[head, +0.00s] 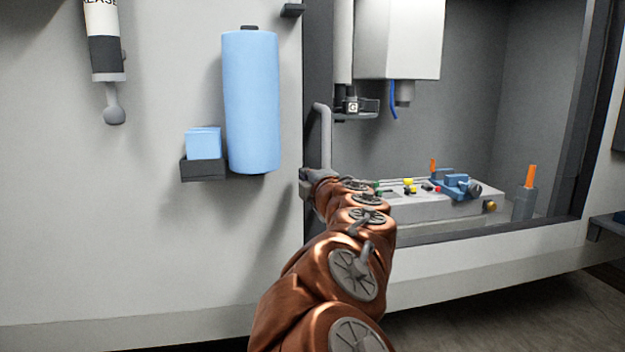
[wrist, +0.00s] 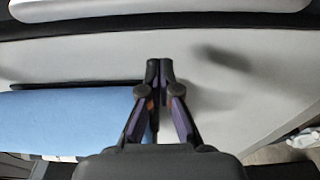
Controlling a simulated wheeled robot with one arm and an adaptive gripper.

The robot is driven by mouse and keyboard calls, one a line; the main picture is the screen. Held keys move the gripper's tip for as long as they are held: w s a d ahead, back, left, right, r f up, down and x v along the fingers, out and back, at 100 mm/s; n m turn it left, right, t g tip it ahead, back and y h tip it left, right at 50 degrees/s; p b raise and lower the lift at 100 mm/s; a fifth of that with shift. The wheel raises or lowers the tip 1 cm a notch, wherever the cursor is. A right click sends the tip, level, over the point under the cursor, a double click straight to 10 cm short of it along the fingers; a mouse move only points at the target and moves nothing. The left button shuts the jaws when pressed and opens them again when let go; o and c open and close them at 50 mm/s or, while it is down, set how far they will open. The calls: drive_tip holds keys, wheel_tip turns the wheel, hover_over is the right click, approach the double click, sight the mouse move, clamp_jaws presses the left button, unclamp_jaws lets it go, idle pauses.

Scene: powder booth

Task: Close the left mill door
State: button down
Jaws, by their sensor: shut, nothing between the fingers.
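The left mill door's grey upright handle (head: 325,135) stands at the left edge of the mill opening, against a dark frame strip (head: 316,60). The opening to its right is uncovered and shows the mill's inside. My gripper (head: 306,184) is by the handle's lower end, partly hidden by my own wrist; I cannot tell whether it touches. In the wrist view my gripper (wrist: 160,66) has its fingertips together, with nothing between them. A pale panel lies beyond them, and a dark strip with a grey bar, possibly the handle, crosses the top.
A blue roll (head: 250,100) and a small holder with a blue block (head: 204,143) are on the white panel left of the handle. A grease tube (head: 105,60) hangs farther left. Inside the mill are a spindle head (head: 400,38) and a table with a blue vise (head: 455,184).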

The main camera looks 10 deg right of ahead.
drive_tip(key=w, duration=0.4)
drive_tip(key=shift+a, duration=0.25)
drive_tip(key=shift+s+d+p, duration=0.2)
drive_tip(key=shift+d+p, duration=0.05)
drive_tip(key=shift+d, duration=0.75)
drive_tip(key=shift+s+d+p, duration=0.2)
drive_tip(key=shift+d+p, duration=0.05)
drive_tip(key=shift+d, duration=0.75)
